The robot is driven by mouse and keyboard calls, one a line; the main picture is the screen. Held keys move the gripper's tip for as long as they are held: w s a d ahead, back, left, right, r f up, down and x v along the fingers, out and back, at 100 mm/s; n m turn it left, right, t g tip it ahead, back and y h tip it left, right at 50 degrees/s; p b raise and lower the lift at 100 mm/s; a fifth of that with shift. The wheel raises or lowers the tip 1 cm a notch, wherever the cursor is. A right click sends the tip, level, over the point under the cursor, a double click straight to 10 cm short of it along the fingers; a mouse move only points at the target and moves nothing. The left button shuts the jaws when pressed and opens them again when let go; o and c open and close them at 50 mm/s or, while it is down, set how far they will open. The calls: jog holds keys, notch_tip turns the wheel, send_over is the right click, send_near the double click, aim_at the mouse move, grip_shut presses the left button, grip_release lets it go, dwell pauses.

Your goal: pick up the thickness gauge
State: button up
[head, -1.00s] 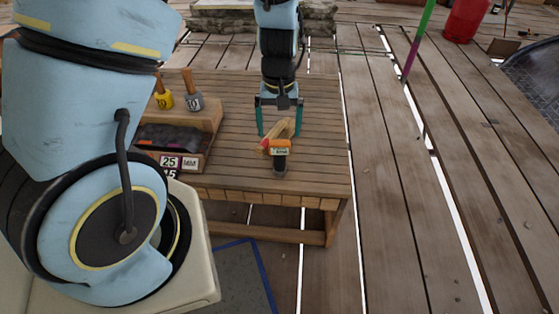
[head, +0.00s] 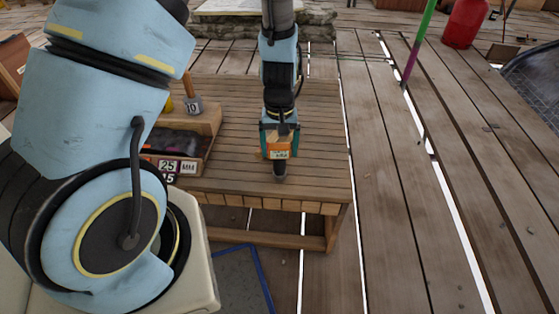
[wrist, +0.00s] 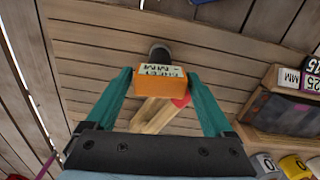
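The thickness gauge, an orange block with a printed pale label and a dark round end (head: 279,150), lies on the slatted wooden table (head: 230,100). It also shows in the wrist view (wrist: 160,84), with its dark end pointing away from my gripper. My gripper (head: 281,138) is low over the table. In the wrist view my gripper (wrist: 160,75) has its teal fingers on either side of the orange block, with thin gaps. Light wooden strips with a red tip (wrist: 158,115) lie beside the block, under my gripper. The head view hides most of these strips.
A wooden holder (head: 183,175) with a dark tray and number labels stands on the table's left. A handled grey piece marked 10 (head: 193,105) is at its back. The table right of my gripper is clear. A red canister (head: 465,22) stands far right on the deck.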

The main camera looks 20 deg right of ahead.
jog(key=c, duration=1.2)
jog(key=shift+c, duration=0.2)
